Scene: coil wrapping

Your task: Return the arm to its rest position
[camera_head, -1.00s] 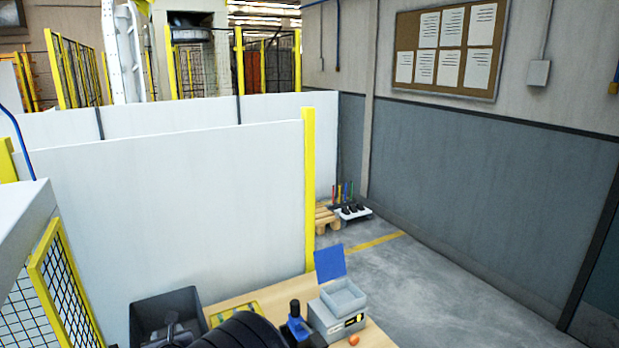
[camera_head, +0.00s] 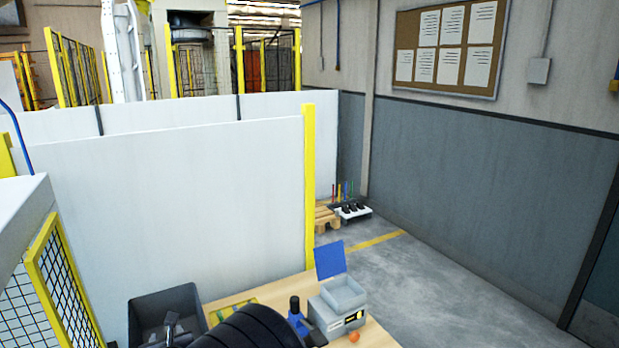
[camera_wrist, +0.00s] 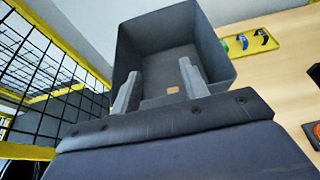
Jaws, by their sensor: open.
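My gripper (camera_wrist: 158,78) shows in the wrist view with its two grey fingers apart and nothing between them. The fingers appear in front of the opening of a dark grey bin (camera_wrist: 215,40); I cannot tell how deep they reach. A small tan patch (camera_wrist: 172,90) shows between the fingers, low in the bin. In the head view the bin (camera_head: 140,312) stands at the lower left, with grey finger-like parts (camera_head: 172,328) over or in it. A dark ribbed shape at the bottom centre hides part of the table.
A wooden table (camera_head: 378,335) carries a grey box with a blue lid (camera_head: 330,260), an orange ball (camera_head: 354,337) and a yellow-green tray (camera_head: 232,308). The tray (camera_wrist: 262,40) holds small curved coloured items. A yellow-framed mesh fence (camera_head: 60,290) is left of the bin; white panels stand behind.

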